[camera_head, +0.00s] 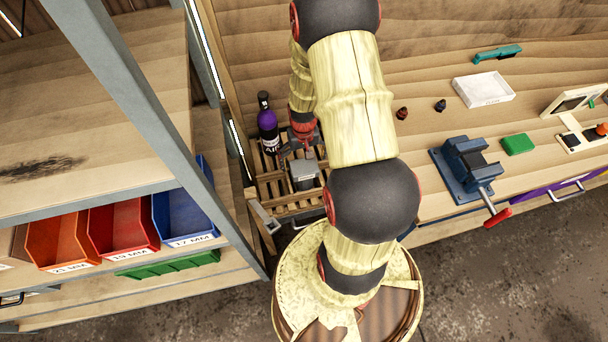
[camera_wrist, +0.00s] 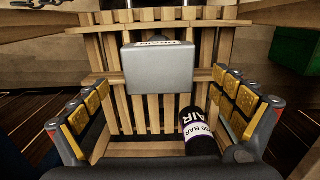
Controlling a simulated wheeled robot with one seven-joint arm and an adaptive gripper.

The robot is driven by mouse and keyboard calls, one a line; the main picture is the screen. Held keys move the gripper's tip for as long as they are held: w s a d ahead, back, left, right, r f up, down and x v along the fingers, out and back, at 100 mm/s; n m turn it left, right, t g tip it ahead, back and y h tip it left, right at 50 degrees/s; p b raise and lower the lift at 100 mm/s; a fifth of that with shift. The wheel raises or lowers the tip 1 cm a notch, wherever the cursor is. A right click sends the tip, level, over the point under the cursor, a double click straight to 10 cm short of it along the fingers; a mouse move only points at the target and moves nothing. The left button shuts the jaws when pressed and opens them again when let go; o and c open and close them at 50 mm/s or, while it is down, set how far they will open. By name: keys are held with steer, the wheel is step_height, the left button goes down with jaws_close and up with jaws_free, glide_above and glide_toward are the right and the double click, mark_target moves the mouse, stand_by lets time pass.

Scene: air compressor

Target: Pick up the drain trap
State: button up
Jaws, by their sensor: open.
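A grey box (camera_wrist: 158,70) with a small label on top, which appears to be the drain trap, sits on a slatted wooden rack in the wrist view. In the head view the grey box (camera_head: 305,171) is on the rack, just left of my arm. My gripper (camera_wrist: 162,115) is open and empty, its gold-padded fingers spread wide to the left and right of the picture. The box lies beyond the fingertips, roughly centred between them, with no visible contact. In the head view my arm partly covers the gripper.
The slatted rack (camera_head: 270,187) is beside a shelf post (camera_head: 215,110). A blue vise (camera_head: 463,165) is on the bench to the right.

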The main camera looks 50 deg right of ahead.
mark_target(304, 166)
steer(key=f+b, duration=0.1)
steer(key=f, duration=0.4)
steer(key=shift+s+f+b, duration=0.1)
steer(key=shift+s+b, duration=0.1)
steer(key=shift+b, duration=0.1)
steer(key=c, duration=0.4)
steer(key=c, duration=1.2)
